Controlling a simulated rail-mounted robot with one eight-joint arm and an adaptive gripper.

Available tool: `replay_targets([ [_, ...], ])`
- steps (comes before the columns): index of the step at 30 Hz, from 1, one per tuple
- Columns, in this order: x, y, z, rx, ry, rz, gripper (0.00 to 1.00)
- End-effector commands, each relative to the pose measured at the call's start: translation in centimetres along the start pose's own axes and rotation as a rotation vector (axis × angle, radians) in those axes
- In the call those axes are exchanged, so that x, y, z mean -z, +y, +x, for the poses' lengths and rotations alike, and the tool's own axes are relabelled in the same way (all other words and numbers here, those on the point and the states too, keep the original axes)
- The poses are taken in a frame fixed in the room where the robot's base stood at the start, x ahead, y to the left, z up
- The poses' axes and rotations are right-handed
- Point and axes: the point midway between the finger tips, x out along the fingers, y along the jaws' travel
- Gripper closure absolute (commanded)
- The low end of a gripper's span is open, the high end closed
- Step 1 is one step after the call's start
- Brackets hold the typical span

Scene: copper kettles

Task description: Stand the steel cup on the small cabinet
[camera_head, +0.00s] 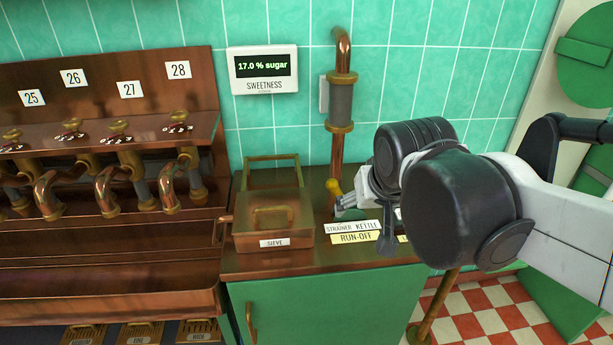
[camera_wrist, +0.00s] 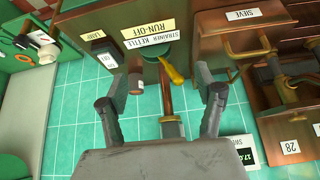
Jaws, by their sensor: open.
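I cannot make out the steel cup in either view; my arm hides part of the scene in the head view. A green cabinet (camera_head: 330,304) with a brown top stands below the wall pipe; I take it as the small cabinet. My gripper (camera_head: 348,204) is above the right part of that top, partly hidden by my wrist. In the wrist view my gripper (camera_wrist: 161,82) is open, its two grey fingers wide apart. Nothing is held between them. A yellow handle (camera_wrist: 173,73) and a brown cylinder (camera_wrist: 134,82) show beyond the fingers.
A copper sieve box (camera_head: 273,221) stands on the cabinet's left part. A copper pipe (camera_head: 341,105) rises behind. Labels "STRAINER KETTLE" (camera_head: 353,227) and "RUN-OFF" (camera_head: 360,238) are at the front. Numbered copper taps (camera_head: 110,180) line the left. A sweetness display (camera_head: 262,70) hangs on the tiled wall.

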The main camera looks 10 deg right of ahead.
Motion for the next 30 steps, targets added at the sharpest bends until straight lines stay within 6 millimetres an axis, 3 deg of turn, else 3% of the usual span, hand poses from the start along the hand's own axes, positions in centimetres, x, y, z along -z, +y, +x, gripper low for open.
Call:
replay_targets([
  [3,-3.4,-0.8,-1.0,0.036,0.011,-0.055,0.33],
  [10,-7.3,-1.6,-1.8,0.08,0.027,-0.126,0.33],
  [30,-8.1,-1.8,-1.9,0.088,0.03,-0.14,0.33],
])
